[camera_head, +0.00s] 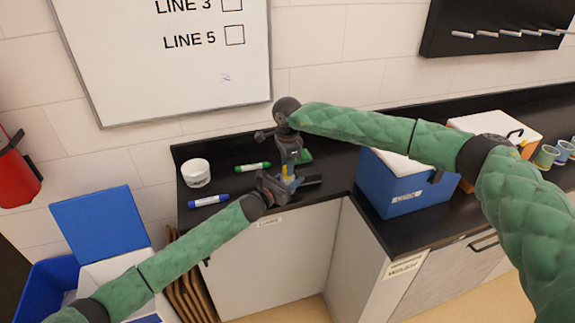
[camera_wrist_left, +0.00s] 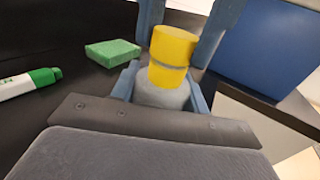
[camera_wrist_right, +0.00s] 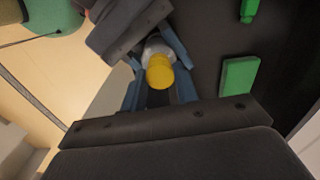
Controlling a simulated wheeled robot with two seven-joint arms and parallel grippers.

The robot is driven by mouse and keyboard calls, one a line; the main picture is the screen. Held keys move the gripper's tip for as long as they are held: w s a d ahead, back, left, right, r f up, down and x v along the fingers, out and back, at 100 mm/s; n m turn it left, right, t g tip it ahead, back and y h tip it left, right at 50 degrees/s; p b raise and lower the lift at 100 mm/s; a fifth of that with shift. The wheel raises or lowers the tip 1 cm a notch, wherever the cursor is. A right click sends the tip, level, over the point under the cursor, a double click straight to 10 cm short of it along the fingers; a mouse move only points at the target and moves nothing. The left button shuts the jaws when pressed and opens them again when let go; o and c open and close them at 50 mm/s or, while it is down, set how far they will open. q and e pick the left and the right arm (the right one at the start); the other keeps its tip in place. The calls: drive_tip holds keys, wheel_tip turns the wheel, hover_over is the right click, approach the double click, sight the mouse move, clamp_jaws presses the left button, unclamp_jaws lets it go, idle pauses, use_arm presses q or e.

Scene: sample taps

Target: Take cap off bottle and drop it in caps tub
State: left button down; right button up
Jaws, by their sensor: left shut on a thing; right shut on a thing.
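The bottle (camera_wrist_left: 160,94) has a pale grey body and a yellow cap (camera_wrist_left: 172,55) at its top. My left gripper (camera_head: 286,181) is shut on the bottle's body; its fingers show on both sides in the left wrist view. My right gripper (camera_head: 288,165) comes from above and is shut on the cap, which also shows between its fingers in the right wrist view (camera_wrist_right: 160,73). A thin dark line crosses the yellow part; I cannot tell whether the cap is loose. A white tub (camera_head: 196,172) stands on the counter's left end; its label is too small to read.
A green marker (camera_head: 253,166) and a blue marker (camera_head: 209,200) lie between the tub and my grippers. A green block (camera_wrist_left: 113,52) lies behind the bottle. A blue cooler box (camera_head: 395,190) stands to the right. A whiteboard (camera_head: 165,70) hangs behind.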

drive_tip(key=shift+r, duration=0.3)
drive_tip(key=shift+r, duration=0.35)
drive_tip(key=shift+r, duration=0.55)
drive_tip(key=shift+r, duration=1.95)
use_arm(q)
drive_tip(key=c, duration=0.7)
unclamp_jaws()
drive_tip(key=shift+o, duration=0.2)
use_arm(e)
drive_tip(key=shift+f, duration=0.1)
use_arm(q)
drive_tip(key=b+v, duration=0.2)
drive_tip(key=v, duration=0.3)
drive_tip(key=b+v, duration=0.2)
drive_tip(key=v, duration=0.3)
drive_tip(key=shift+s+a+f, duration=0.2)
drive_tip(key=shift+s, duration=0.05)
use_arm(e)
wheel_tip(320, 180, down, 4)
drive_tip(key=shift+r, duration=0.1)
use_arm(q)
drive_tip(key=shift+s+a+r, duration=0.15)
drive_tip(key=shift+s+a, duration=0.3)
drive_tip(key=shift+s, duration=0.05)
